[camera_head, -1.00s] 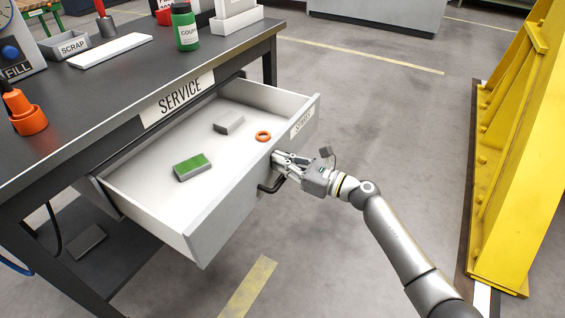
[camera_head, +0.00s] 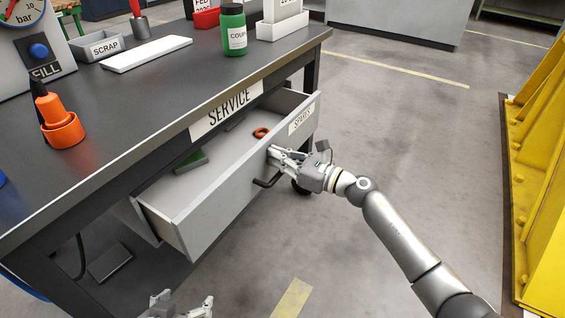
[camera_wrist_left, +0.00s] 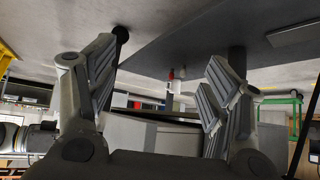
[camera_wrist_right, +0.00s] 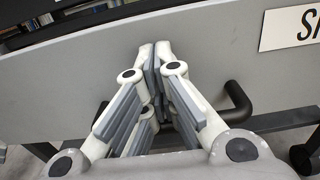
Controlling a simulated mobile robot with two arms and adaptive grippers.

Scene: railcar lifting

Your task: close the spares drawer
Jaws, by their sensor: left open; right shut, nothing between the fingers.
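The spares drawer (camera_head: 225,182) stands partly open under the service bench, its grey front labelled SPARES and fitted with a dark handle (camera_head: 266,182). My left gripper (camera_head: 182,304) is open and empty, low at the bottom edge, clear of the drawer.
The bench top (camera_head: 150,95) carries an orange bottle (camera_head: 60,120), a scrap tray (camera_head: 103,47), a white slab (camera_head: 147,53) and a green bottle (camera_head: 233,30). A yellow steel frame (camera_head: 545,170) stands at the right. The floor between is clear.

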